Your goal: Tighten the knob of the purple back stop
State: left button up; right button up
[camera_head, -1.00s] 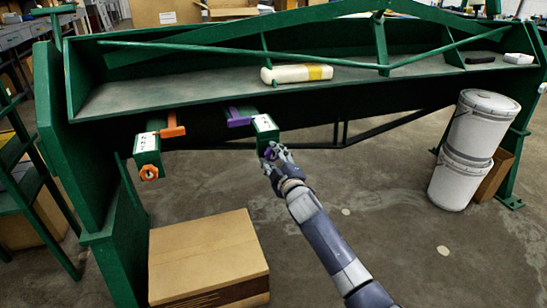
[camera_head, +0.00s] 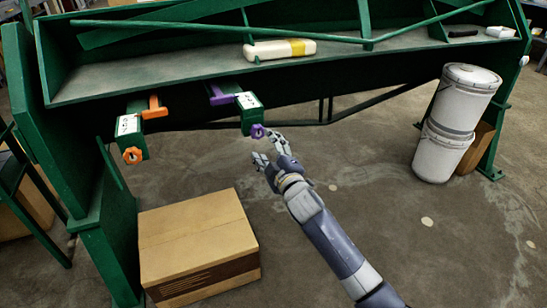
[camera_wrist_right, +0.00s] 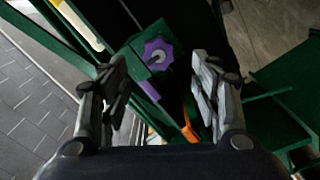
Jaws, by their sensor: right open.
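The purple back stop shows in the head view as a purple bar (camera_head: 221,95), a green block (camera_head: 251,115) with a white label, and a lobed purple knob (camera_head: 257,131) on the block's near end. My right gripper (camera_head: 270,150) is open and empty, just below and right of the knob, apart from it. In the right wrist view the purple knob (camera_wrist_right: 158,54) sits between the two spread fingers (camera_wrist_right: 165,75) in the picture, towards the top and beyond the fingertips. My left gripper is not in view.
An orange back stop with an orange knob (camera_head: 133,155) is to the left under the green machine's shelf (camera_head: 180,72). A cardboard box (camera_head: 195,235) stands on the floor below. White buckets (camera_head: 466,95) are stacked at right. The floor around my right arm is clear.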

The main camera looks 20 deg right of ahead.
jog(key=shift+s+d, duration=0.1)
jog(key=shift+s, duration=2.2)
jog(key=shift+f, duration=0.1)
